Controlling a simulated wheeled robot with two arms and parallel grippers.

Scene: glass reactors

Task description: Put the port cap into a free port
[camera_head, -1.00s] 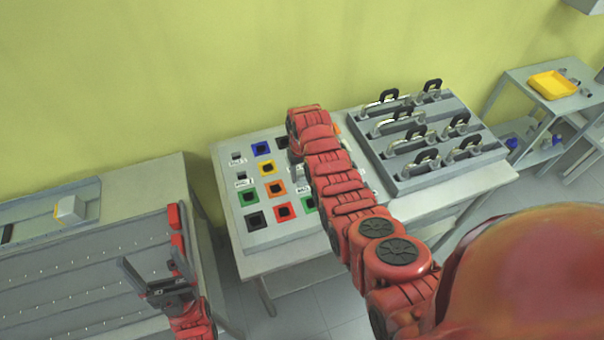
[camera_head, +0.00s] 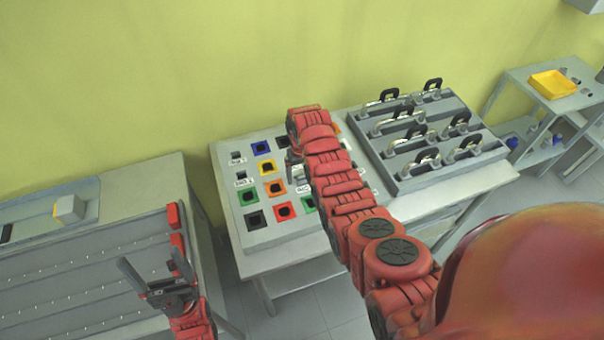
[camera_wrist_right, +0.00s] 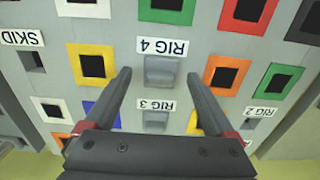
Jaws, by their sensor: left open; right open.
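The grey port panel (camera_wrist_right: 20,10) fills the right wrist view, upside down, with coloured square frames around dark openings. My right gripper (camera_wrist_right: 159,74) is open, its fingers on either side of a grey block (camera_wrist_right: 161,71) at the RIG 4 label. The block looks like the port cap seated in that port; the fingers appear clear of it. Another grey piece (camera_wrist_right: 155,116) at RIG 3 is partly hidden by the gripper body. A small SKID port (camera_wrist_right: 34,60) shows a dark opening. My left gripper (camera_head: 150,258) is open and empty in the head view, over the left bench.
The panel lies on a table (camera_head: 290,255). To its right is a rack (camera_head: 400,185) with several black-handled items. A shelf with a yellow tray (camera_head: 552,85) stands far right.

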